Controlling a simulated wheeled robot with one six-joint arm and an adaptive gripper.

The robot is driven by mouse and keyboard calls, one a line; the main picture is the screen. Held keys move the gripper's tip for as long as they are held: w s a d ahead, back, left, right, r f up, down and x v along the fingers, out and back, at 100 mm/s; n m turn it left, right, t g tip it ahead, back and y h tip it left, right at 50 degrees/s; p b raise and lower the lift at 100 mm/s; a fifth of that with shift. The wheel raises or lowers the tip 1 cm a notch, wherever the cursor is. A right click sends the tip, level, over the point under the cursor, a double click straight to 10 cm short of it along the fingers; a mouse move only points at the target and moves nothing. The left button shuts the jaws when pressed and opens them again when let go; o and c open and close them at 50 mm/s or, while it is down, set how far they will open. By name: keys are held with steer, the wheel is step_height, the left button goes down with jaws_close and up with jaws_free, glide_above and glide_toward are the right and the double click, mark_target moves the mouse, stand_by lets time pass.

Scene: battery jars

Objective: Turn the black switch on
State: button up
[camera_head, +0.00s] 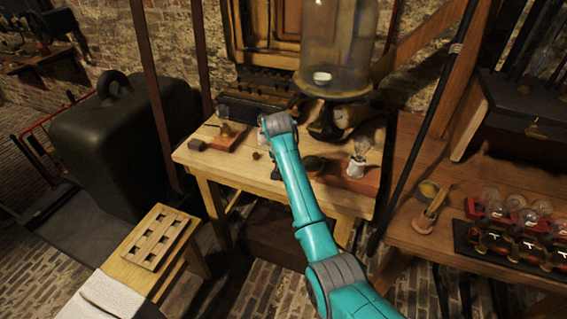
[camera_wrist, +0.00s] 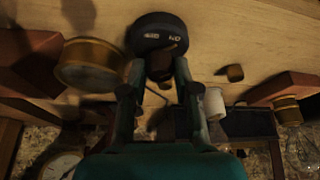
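The black switch (camera_wrist: 158,33) is a round dark disc with pale lettering on top and a raised knob (camera_wrist: 167,65), on the wooden table in the wrist view. The lettering appears upside down, with an "ON" mark at the right. My gripper (camera_wrist: 159,66) points down at it with its two fingers apart, one on each side of the knob. I cannot tell whether the fingers touch the knob. In the head view my arm hides the switch and most of the gripper.
A brass cylinder (camera_wrist: 90,64) stands close beside the switch. A glass bell jar (camera_head: 338,45), a dark box (camera_head: 257,95) and a bulb (camera_head: 359,150) stand on the table (camera_head: 232,166).

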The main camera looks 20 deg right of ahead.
steer(key=o, duration=0.3)
steer(key=shift+o, duration=0.2)
steer(key=v, duration=1.2)
